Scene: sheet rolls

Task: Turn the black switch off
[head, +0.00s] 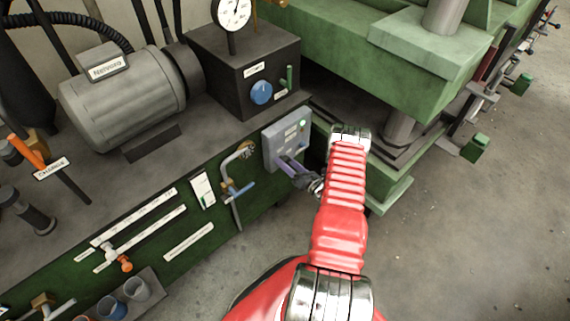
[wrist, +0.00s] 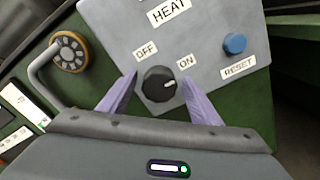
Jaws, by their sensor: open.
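The black switch (wrist: 158,86) is a round knob on a grey panel (wrist: 110,22) labelled HEAT. Its white mark points up and right, towards the ON label (wrist: 186,62). The OFF label (wrist: 146,50) is above the knob to the left. My gripper (wrist: 160,79) is open, with one purple finger on each side of the knob. I cannot tell whether the fingers touch it. In the head view my gripper (head: 289,169) is at the lower part of the grey box (head: 275,150); the knob is hidden there.
A blue RESET button (wrist: 235,43) is right of the knob. A metal handle (wrist: 38,72) with a brass fitting stands to the left. In the head view, a green press (head: 430,45) is to the right and a blue knob (head: 261,92) is on a dark box above.

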